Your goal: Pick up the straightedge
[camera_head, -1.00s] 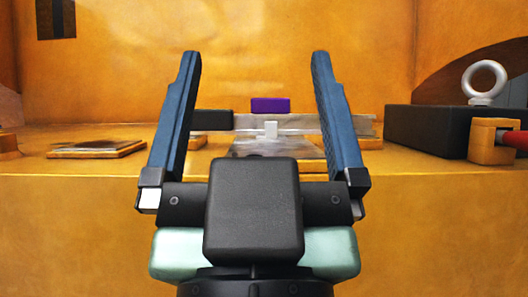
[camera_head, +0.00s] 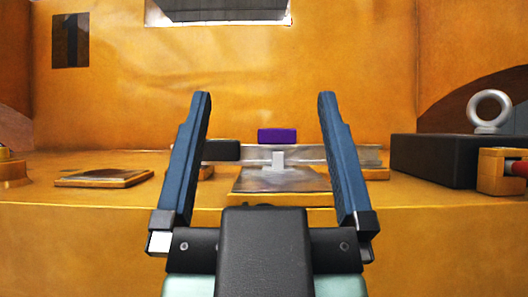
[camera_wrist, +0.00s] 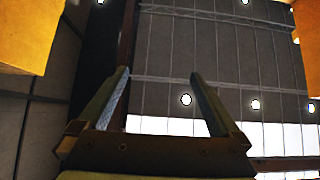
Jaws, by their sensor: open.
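A long silver-grey bar, which looks like the straightedge (camera_head: 345,154), lies across the raised ledge in the head view. A black block (camera_head: 221,150) is at its left end; I cannot tell whether it is part of the bar. My gripper (camera_head: 263,95) is open and empty, its two blue fingers pointing up and framing the middle of the bar from the near side. The right finger hides part of the bar. In the wrist view my gripper (camera_wrist: 160,78) is also open, with no straightedge in sight.
A purple block (camera_head: 277,136) stands behind the bar, and a small white piece (camera_head: 278,160) stands before it. A flat plate (camera_head: 104,177) lies left. A dark box (camera_head: 435,160) with a metal ring (camera_head: 490,108) stands right. An orange wall (camera_head: 250,75) closes the back.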

